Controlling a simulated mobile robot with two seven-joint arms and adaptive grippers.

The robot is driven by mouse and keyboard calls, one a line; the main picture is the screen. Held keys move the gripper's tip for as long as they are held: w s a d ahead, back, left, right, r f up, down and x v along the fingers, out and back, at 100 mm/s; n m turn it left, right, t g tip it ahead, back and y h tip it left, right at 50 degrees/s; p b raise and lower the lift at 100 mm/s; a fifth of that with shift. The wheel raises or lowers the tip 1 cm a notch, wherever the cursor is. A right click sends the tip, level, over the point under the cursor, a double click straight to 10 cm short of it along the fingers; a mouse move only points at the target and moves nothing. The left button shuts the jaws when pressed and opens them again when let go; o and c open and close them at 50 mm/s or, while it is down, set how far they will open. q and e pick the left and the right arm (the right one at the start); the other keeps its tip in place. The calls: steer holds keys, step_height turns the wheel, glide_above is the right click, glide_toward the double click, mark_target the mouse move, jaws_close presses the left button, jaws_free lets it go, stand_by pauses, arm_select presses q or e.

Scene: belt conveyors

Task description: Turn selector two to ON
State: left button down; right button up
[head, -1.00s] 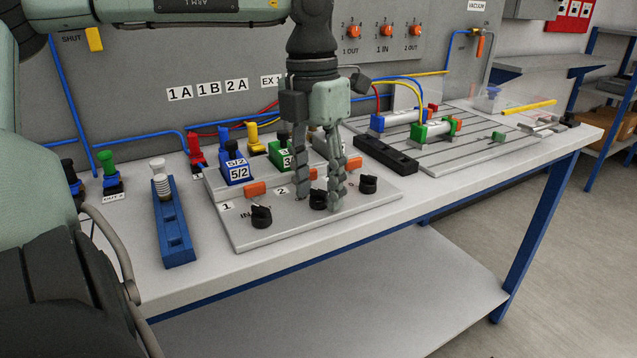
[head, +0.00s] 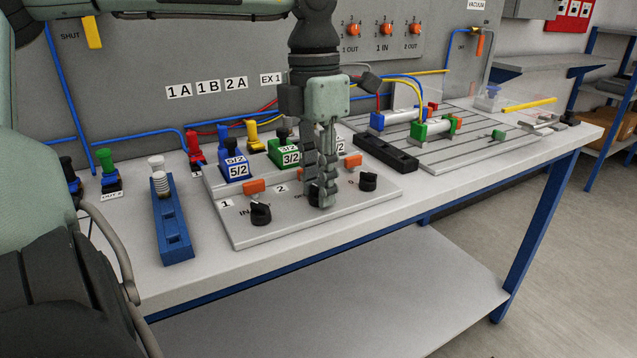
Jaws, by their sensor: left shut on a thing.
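The grey panel plate (head: 290,226) on the bench carries black selector knobs in a row. The left knob (head: 260,214) stands near the label 1, and the right knob (head: 368,182) is at the right end. The middle knob, selector two (head: 313,196), is mostly hidden behind my fingers, so its pointing direction cannot be read. My left gripper (head: 322,198) points down over it with its fingers close together, shut on that knob. My right gripper is not in view.
An orange block (head: 254,188) and the blue 5/2 (head: 237,169) and green 3/2 (head: 288,152) valves stand behind the knobs. A blue rail (head: 172,230) lies left of the plate. A black block (head: 385,154) is to the right. The bench front edge is clear.

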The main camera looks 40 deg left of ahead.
arm_select(q)
steer(key=m, duration=0.2)
steer(key=shift+w+m, duration=0.1)
steer(key=shift+m, duration=0.3)
steer(key=m, duration=0.4)
steer(key=shift+r+m, duration=0.1)
steer(key=shift+m, duration=0.9)
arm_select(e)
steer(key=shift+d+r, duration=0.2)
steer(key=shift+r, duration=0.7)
arm_select(q)
steer(key=c, duration=1.3)
jaws_free()
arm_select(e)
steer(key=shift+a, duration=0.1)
arm_select(q)
steer(key=shift+b, duration=0.3)
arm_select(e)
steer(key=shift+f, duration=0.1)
